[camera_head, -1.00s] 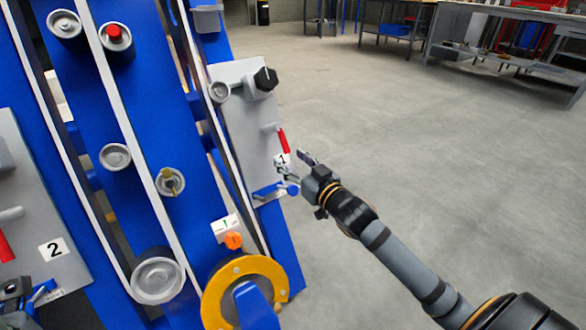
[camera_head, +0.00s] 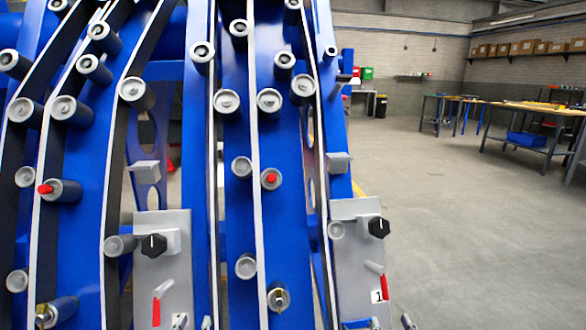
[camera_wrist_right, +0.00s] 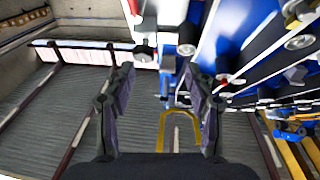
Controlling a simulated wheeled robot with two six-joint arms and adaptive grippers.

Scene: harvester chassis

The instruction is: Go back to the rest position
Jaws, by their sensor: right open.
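My right gripper (camera_wrist_right: 159,70) is open in the right wrist view, with its two dark fingers spread apart and nothing between them. In the head view, only a small grey tip (camera_head: 408,322) shows at the bottom edge, right of the panel marked 1; it looks like part of my right gripper. Another small grey tip (camera_head: 206,322) at the bottom edge, right of the left panel, may be part of my left gripper. The rest of both arms is out of the head view.
The blue harvester chassis (camera_head: 238,213) with rollers and belts fills the left and middle. Grey panels with black knobs stand at left (camera_head: 163,265) and right (camera_head: 350,265), each with a red handle. Open floor (camera_head: 470,240) lies right; workbenches (camera_head: 510,110) stand behind it.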

